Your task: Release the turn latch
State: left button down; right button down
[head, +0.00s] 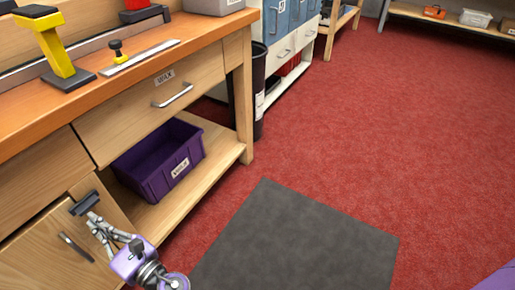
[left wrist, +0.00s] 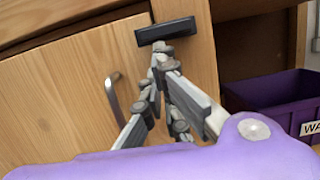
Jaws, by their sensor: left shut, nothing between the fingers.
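The turn latch is a dark bar (head: 84,203) at the upper corner of the wooden cabinet door (head: 50,250), on the bench's lower left. It lies close to horizontal in the left wrist view (left wrist: 166,31), over the edge between door and frame. My left gripper (head: 92,216) is shut and empty, its fingertips (left wrist: 160,54) just below the latch. I cannot tell whether they touch it. The door looks closed, with a metal bar handle (head: 76,246) left of the gripper. My right gripper is not in view.
A purple bin (head: 150,178) sits on the open shelf right of the door, under the drawer marked WAX (head: 160,95). A grey mat (head: 295,240) lies on clear red floor.

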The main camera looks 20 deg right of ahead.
aim_at(74, 208)
pick_arm(q)
jog(key=shift+s+a+r+m+p, duration=0.1)
jog(key=shift+a+r+m+p, duration=0.1)
jog(key=shift+m+p, duration=0.2)
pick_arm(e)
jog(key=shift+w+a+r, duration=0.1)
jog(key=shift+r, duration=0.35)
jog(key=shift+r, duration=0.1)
